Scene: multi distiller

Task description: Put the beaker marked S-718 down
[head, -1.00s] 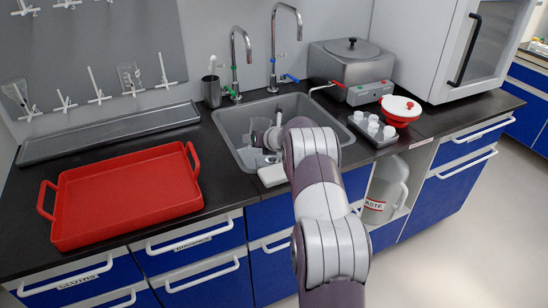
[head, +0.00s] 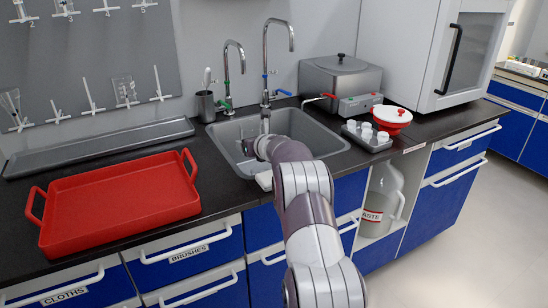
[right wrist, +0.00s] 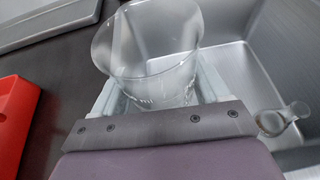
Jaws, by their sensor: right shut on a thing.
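In the right wrist view a clear glass beaker (right wrist: 150,60) stands between the fingers of my right gripper (right wrist: 152,92). The gripper is shut on it. Faint marks show low on the glass, but I cannot read them. In the head view my right arm reaches over the sink (head: 226,140), and its forearm and wrist hide most of the gripper and beaker. My left gripper is not in view.
A small glass flask (right wrist: 283,119) lies in the sink in the right wrist view. A red tray (head: 120,205), empty, lies left of the sink. A grey drip tray (head: 100,148) lies behind it. Taps (head: 265,60) rise behind the sink. A small rack (head: 367,140) stands right of it.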

